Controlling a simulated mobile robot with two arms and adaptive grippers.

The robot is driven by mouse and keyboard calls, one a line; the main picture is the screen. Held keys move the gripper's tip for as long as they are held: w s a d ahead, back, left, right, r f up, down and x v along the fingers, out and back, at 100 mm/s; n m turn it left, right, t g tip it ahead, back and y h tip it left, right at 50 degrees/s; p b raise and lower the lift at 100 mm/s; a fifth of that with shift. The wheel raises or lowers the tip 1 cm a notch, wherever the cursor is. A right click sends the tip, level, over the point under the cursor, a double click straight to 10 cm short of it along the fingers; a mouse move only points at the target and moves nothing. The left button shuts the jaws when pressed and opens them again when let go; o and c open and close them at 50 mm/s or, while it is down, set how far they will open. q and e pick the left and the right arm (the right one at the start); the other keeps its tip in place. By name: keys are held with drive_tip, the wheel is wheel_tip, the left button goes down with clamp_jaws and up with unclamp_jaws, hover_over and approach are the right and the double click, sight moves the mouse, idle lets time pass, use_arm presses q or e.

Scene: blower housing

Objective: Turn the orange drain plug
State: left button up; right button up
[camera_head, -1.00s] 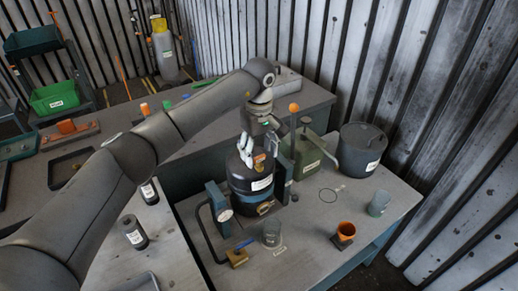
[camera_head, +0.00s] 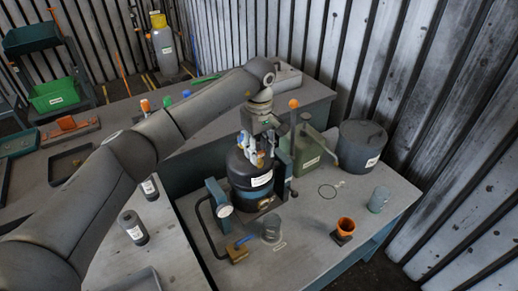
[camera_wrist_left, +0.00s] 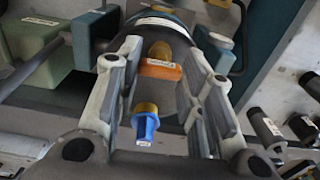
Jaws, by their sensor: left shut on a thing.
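The orange drain plug (camera_wrist_left: 161,72), with a white label, sits between the fingertips of my left gripper (camera_wrist_left: 160,62) in the left wrist view. The left gripper (camera_head: 256,153) points down at the top of the dark round housing (camera_head: 246,176) in the head view and is shut on the plug. A blue-handled fitting (camera_wrist_left: 146,122) with a yellow collar stands beside the plug, also between the fingers in the wrist view. The fingers partly hide the plug in the head view. My right gripper is not in view.
A green can (camera_head: 308,150) and a grey lidded pot (camera_head: 361,147) stand right of the housing.

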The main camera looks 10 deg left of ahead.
use_arm(q)
drive_tip(key=shift+f+n+b, duration=0.15)
drive_tip(key=shift+n+b, duration=0.65)
drive_tip(key=shift+n, duration=0.4)
drive_tip(key=n+b, duration=0.2)
drive_tip(key=n, duration=0.2)
drive_tip(key=n+b, duration=0.1)
drive_tip(key=n, duration=0.4)
drive_tip(key=shift+b, duration=0.35)
drive_tip(key=n+b, duration=0.1)
drive_tip(key=n, duration=0.3)
drive_tip(key=shift+n, duration=0.3)
drive_tip(key=n+b, duration=0.1)
drive_tip(key=n, duration=0.3)
drive_tip(key=n+b, duration=0.1)
drive_tip(key=n, duration=0.4)
drive_tip(key=n+b, duration=0.1)
drive_tip(key=n, duration=0.3)
drive_tip(key=shift+r+n+b, duration=0.2)
drive_tip(key=shift+n+b, duration=0.15)
drive_tip(key=shift+n, duration=1.75)
